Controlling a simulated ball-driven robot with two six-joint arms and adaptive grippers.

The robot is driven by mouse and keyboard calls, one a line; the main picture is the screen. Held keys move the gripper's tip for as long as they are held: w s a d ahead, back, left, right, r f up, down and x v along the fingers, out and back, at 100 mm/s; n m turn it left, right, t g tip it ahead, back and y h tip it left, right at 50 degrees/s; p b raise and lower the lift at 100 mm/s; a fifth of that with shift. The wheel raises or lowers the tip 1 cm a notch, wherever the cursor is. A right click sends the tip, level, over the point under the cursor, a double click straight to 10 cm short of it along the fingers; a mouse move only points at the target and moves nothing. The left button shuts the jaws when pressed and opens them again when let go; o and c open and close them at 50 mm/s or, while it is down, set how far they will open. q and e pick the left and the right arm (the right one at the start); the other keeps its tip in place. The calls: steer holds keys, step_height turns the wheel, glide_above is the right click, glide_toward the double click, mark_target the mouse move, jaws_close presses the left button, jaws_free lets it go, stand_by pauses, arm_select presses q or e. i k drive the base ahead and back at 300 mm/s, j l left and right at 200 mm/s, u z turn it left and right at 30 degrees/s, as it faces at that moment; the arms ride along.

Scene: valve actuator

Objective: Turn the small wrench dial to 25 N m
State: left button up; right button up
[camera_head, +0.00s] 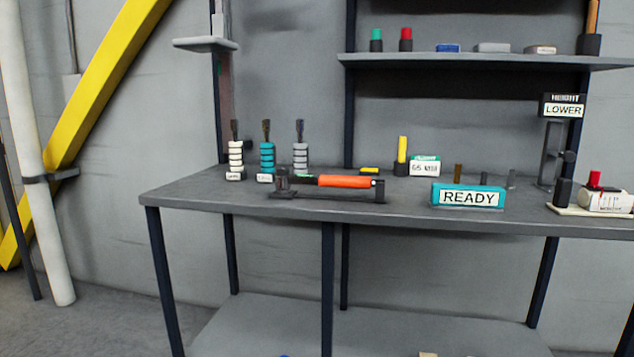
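A small torque wrench with an orange handle (344,181) lies level in a dark cradle (330,197) near the front edge of the workbench. Its dark head end (282,180) is at the left, and a dark post of the cradle stands at its right end. The dial and its reading are too small to make out. Neither of my grippers shows in this view.
The workbench (200,188) also bears several ringed tools (267,158) behind the wrench and a teal READY sign (468,195) to its right. A LOWER height stand (562,106) is farther right. A shelf (470,61) hangs above. The bench's left front is clear.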

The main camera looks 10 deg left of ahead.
mark_target(280, 170)
steer(key=i+j, duration=0.15)
steer(key=j, duration=0.2)
steer(key=i+j, duration=0.2)
steer(key=j, duration=0.15)
steer(key=i+j, duration=0.15)
steer(key=j, duration=0.2)
steer(key=i+j, duration=0.2)
steer(key=j, duration=0.2)
steer(key=i+j+z, duration=0.1)
steer(key=j, duration=0.25)
steer(key=i, duration=0.05)
